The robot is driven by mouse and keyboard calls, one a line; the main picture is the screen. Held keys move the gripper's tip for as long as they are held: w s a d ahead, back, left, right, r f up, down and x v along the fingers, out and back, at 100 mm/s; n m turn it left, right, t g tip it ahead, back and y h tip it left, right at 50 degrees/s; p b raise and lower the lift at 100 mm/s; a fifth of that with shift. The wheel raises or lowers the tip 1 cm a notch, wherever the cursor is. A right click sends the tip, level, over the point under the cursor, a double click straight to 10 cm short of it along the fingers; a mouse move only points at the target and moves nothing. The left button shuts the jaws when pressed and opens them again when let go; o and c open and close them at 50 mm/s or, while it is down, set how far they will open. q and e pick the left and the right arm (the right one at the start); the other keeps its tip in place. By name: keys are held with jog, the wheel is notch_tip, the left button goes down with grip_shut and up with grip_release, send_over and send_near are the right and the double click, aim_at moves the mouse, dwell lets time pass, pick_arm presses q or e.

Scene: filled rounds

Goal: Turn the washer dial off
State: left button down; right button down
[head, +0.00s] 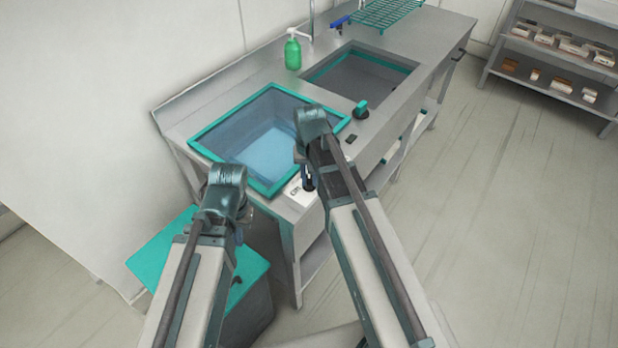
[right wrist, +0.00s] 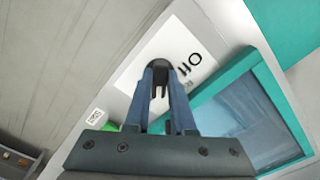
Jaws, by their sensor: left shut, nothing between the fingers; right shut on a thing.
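The washer dial (right wrist: 159,69) is a small dark knob on a white plate with the word Off printed beside it. In the right wrist view both blue fingers of my right gripper (right wrist: 161,84) close around the dial. In the head view the dial (head: 308,185) is partly hidden by my right gripper (head: 306,178). Which way the dial points is hard to tell. The washer's teal-framed glass lid (head: 268,97) lies flat over its basin. My left gripper (head: 239,234) is shut and empty left of the bench, mostly hidden behind its own wrist.
A teal-topped bin (head: 165,246) stands below my left arm. The bench also holds an open sink (head: 362,78), a green soap bottle (head: 292,53), a teal knob (head: 361,109) and a teal rack (head: 385,14). The floor to the right is clear up to a shelf (head: 555,57).

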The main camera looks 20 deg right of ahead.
jog(key=n, duration=0.6)
jog(key=shift+d, duration=0.15)
jog(key=n, duration=0.5)
jog(key=shift+d+n, duration=0.1)
jog(key=shift+n, duration=0.3)
jog(key=n, duration=0.5)
jog(key=shift+w, duration=0.15)
jog(key=n, duration=0.5)
jog(key=shift+w+n, duration=0.1)
jog(key=shift+n, duration=0.2)
jog(key=c, duration=0.8)
grip_release()
jog(key=shift+o, duration=0.2)
jog(key=shift+r, duration=0.1)
